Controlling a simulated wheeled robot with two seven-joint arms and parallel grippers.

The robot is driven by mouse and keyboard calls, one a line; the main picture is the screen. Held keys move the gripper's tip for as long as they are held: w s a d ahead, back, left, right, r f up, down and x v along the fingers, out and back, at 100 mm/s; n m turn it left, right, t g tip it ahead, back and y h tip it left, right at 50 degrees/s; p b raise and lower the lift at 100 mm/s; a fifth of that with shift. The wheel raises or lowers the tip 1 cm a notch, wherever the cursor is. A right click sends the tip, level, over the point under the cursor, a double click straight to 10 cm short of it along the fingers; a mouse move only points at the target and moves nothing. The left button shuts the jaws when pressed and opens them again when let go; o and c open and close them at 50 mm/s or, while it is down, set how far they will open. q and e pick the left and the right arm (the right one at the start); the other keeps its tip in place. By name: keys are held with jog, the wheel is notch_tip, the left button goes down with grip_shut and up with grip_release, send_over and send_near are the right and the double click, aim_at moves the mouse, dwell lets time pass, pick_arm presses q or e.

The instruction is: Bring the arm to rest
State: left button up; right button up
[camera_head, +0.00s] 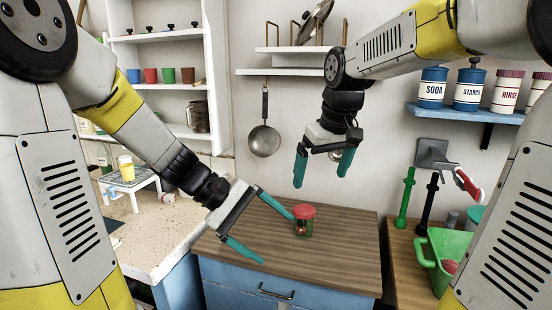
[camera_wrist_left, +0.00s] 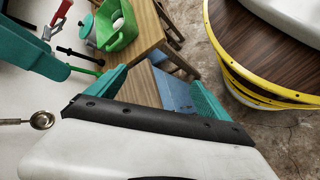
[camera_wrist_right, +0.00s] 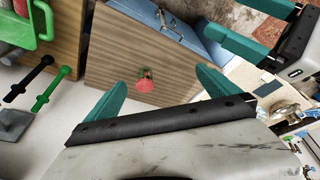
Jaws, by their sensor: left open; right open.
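My left gripper (camera_head: 276,239) is open and empty over the wooden top of the blue cabinet, left of a jar with a red lid (camera_head: 303,220). One fingertip is close to the jar in the head view; I cannot tell whether they touch. My right gripper (camera_head: 321,184) is open and empty, pointing down above the back of the cabinet. In the right wrist view the jar (camera_wrist_right: 145,84) shows beyond the open fingers (camera_wrist_right: 162,77), with nothing between them. In the left wrist view the fingers (camera_wrist_left: 160,76) are also empty.
A blue cabinet (camera_head: 245,280) with a wooden top stands in the middle. A green basket (camera_head: 447,255) is at the right. A small white stand (camera_head: 130,183) with a yellow cup is on the left counter. A pan (camera_head: 264,140) hangs on the wall. A blue shelf (camera_head: 470,114) holds several canisters.

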pick_arm(q)
jog(key=s+a+r+m+t+y, duration=0.3)
jog(key=a, duration=0.3)
jog(key=s+a+r+m+t+y, duration=0.3)
jog(key=s+a+r+y, duration=0.1)
jog(key=a, duration=0.2)
jog(key=shift+s+a+r, duration=0.2)
jog(key=shift+s, duration=0.05)
pick_arm(e)
jog(key=s+d+f+m+t, duration=0.1)
jog(key=s+m, duration=0.1)
jog(key=s, duration=0.6)
jog(key=s+d+f+m+t+y, duration=0.1)
jog(key=s+d+f+m, duration=0.1)
jog(key=s, duration=0.6)
jog(key=shift+d+f+t, duration=0.15)
jog(key=shift+d+t, duration=0.15)
